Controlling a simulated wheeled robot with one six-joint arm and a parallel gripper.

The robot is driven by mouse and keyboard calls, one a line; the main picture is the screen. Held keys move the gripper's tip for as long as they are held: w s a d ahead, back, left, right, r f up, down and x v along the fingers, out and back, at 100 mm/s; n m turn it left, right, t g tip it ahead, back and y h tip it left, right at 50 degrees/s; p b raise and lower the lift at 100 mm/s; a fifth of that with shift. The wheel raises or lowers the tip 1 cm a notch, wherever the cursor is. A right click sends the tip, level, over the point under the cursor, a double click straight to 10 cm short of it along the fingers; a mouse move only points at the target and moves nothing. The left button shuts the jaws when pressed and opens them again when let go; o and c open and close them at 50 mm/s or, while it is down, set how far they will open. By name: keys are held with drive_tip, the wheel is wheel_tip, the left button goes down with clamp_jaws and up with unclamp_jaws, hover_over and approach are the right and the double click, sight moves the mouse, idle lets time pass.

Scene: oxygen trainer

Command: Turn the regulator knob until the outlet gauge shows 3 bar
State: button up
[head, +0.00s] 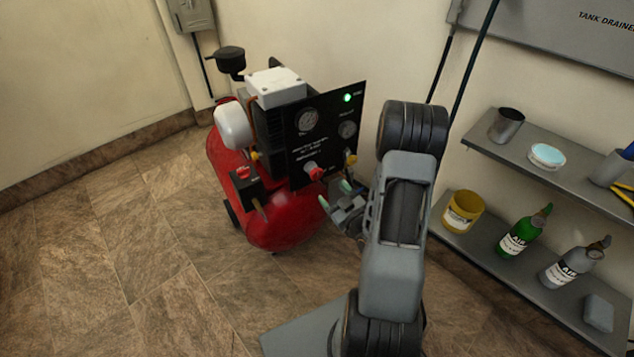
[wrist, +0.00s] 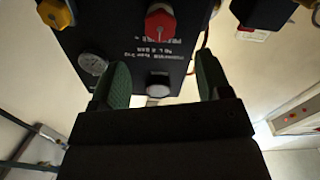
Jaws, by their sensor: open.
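The red regulator knob (head: 313,170) sits low on the compressor's black panel (head: 330,112); it shows at the top centre of the wrist view (wrist: 160,22). One gauge (head: 308,120) is at the panel's upper left, above the knob. Another gauge (head: 347,129) is at the right; it shows in the wrist view (wrist: 92,62). Their needles are too small to read, and I cannot tell which is the outlet gauge. My gripper (head: 335,194) is open, just below and right of the knob, its fingers (wrist: 162,78) pointing toward the panel. Nothing is between them.
A yellow fitting (head: 351,160) is right of the knob. A black box with a red top (head: 243,174) is on the left. The red tank (head: 285,228) lies below. Shelves with bottles (head: 517,235) stand at the right; the floor at left is clear.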

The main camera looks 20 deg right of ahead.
sight(318, 175)
drive_tip(key=w+b, duration=0.1)
drive_tip(key=b, duration=0.1)
drive_tip(key=w+b, duration=0.1)
drive_tip(key=b, duration=0.1)
drive_tip(key=w+b, duration=0.2)
drive_tip(key=shift+a+f, duration=0.25)
drive_tip(key=shift+f, duration=0.05)
drive_tip(key=shift+w+a+r+b, duration=0.1)
drive_tip(key=shift+w+b, duration=0.05)
drive_tip(key=shift+w, duration=0.75)
drive_tip(key=shift+w+a+r+b, duration=0.1)
drive_tip(key=shift+w+r+b, duration=0.1)
drive_tip(key=shift+w, duration=0.75)
drive_tip(key=shift+w+a+r+b, duration=0.1)
drive_tip(key=shift+w+b, duration=0.05)
drive_tip(key=shift+w, duration=0.75)
drive_tip(key=shift+c, duration=0.4)
drive_tip(key=c, duration=0.8)
drive_tip(key=shift+c, duration=0.2)
drive_tip(key=shift+m, duration=0.3)
